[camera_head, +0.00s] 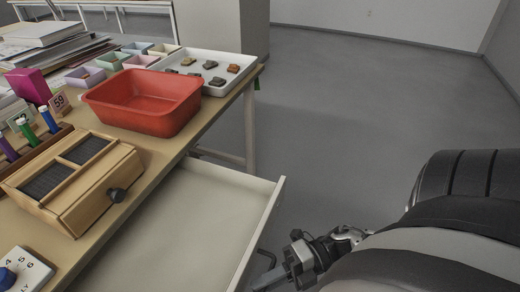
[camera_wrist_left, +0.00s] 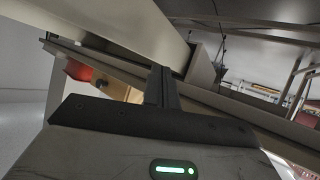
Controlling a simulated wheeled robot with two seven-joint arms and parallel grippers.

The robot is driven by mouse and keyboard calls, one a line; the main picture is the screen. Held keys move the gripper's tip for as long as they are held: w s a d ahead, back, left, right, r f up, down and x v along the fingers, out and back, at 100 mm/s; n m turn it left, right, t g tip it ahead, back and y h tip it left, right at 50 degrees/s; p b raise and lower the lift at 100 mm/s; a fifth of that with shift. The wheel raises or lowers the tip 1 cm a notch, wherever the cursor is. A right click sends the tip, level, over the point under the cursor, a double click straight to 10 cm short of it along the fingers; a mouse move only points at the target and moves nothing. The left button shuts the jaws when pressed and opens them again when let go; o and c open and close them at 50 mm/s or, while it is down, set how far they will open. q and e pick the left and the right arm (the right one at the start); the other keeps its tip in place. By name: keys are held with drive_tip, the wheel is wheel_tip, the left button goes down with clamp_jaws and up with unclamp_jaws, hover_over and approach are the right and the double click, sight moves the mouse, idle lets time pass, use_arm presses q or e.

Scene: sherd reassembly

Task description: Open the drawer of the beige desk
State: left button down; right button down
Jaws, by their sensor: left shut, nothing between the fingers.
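The beige desk (camera_head: 199,137) stands at the left in the head view. Its drawer (camera_head: 185,218) is pulled well out, and its pale interior looks empty. My right gripper is not in view.
A red bin (camera_head: 145,101), a wooden box (camera_head: 75,180) with a dark knob and a white tray (camera_head: 207,72) with small pieces stand on the desktop. Books (camera_head: 45,35) are stacked at the back left. The grey floor (camera_head: 340,110) right of the desk is clear.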

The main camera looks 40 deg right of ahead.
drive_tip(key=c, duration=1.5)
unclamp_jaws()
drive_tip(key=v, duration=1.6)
